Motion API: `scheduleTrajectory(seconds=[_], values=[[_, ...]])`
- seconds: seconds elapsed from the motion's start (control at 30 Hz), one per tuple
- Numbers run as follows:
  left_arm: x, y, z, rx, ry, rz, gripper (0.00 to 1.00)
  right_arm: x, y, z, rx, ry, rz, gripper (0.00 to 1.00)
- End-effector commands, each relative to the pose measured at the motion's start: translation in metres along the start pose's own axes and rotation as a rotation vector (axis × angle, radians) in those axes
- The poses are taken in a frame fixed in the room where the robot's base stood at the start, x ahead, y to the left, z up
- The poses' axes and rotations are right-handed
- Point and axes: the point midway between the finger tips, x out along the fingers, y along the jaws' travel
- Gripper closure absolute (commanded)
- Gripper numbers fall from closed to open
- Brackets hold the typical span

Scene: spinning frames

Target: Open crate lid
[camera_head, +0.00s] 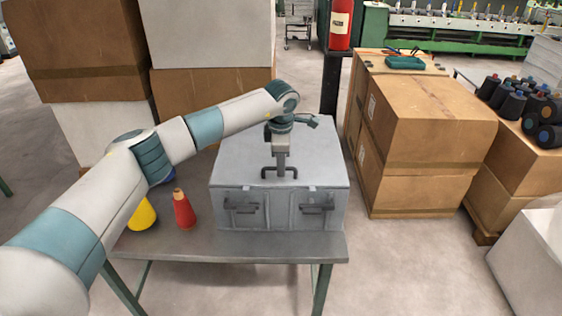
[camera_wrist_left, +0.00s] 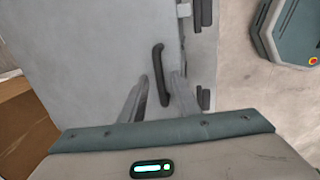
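A grey metal crate (camera_head: 235,205) stands shut on a table, with its lid (camera_head: 320,165) flat on top. A dark bar handle (camera_head: 279,177) sits on the lid near its front edge; it also shows in the left wrist view (camera_wrist_left: 159,70). My left gripper (camera_head: 280,168) points down at this handle. In the left wrist view its two fingers (camera_wrist_left: 160,82) are apart, one on each side of the handle, with gaps visible between. I cannot tell how far down they reach around the bar. My right gripper is not in view.
Cardboard boxes (camera_head: 415,120) stand to the right, and more (camera_head: 85,50) behind left. A fire extinguisher (camera_head: 341,25) is behind the crate.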

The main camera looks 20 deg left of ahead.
Motion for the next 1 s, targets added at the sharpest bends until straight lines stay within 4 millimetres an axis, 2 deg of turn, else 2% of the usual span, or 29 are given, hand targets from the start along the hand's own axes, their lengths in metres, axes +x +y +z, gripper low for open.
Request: scheduleTrajectory(seconds=[0.13, 0.23, 0.27, 0.53, 0.67, 0.87, 1.0], values=[[0.0, 0.0, 0.0, 0.0, 0.0, 0.0, 0.73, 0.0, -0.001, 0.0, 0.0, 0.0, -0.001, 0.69], [0.0, 0.0, 0.0, 0.0, 0.0, 0.0, 0.97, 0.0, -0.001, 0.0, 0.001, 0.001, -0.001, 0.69], [0.0, 0.0, 0.0, 0.0, 0.0, 0.0, 1.0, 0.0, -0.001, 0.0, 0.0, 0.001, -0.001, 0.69], [-0.003, 0.001, 0.0, 0.0, 0.0, 0.001, 1.0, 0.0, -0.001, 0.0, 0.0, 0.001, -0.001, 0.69], [-0.012, 0.005, 0.0, -0.001, 0.0, 0.003, 1.0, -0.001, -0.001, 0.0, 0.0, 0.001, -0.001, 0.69], [-0.041, 0.018, 0.001, -0.001, -0.001, 0.007, 1.0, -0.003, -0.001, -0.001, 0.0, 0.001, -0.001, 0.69], [-0.075, 0.033, 0.002, -0.003, -0.001, 0.01, 1.0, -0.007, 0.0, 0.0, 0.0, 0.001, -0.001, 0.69]])
